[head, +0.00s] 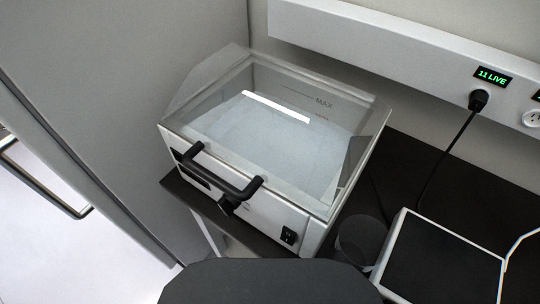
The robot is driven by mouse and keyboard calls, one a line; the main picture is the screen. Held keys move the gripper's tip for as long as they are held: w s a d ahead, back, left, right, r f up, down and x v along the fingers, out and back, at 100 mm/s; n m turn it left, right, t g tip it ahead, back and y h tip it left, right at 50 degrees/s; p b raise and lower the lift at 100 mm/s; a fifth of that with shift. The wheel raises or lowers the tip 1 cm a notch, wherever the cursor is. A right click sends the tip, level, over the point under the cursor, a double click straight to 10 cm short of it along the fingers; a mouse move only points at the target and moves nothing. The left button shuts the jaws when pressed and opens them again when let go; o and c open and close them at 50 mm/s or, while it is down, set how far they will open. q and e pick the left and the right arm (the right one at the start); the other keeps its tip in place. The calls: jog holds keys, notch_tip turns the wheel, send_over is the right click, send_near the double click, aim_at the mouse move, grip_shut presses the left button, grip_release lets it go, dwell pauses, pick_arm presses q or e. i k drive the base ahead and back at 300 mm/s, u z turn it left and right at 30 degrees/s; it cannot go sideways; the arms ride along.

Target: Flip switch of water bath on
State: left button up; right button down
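The water bath (262,205) stands on a dark bench, a white box with a clear lid (290,80) that looks closed. A black bar handle (226,184) sticks out at its front. A black knob (229,206) sits under the handle, and a dark panel (193,168) is at the front left. A small black switch (289,236) is at the lower right of the front face; its position is too small to tell. Neither of my grippers is in view.
A white device with a dark top (443,262) stands to the right, beside a clear cup (360,238). A black plug and cable (478,100) hang from the wall rail (385,45), under a green "11 LIVE" display (492,77). A grey wall closes off the left.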

aim_at(288, 235)
jog(key=z, duration=1.9)
jog(key=k, duration=1)
jog(key=u, duration=1.25)
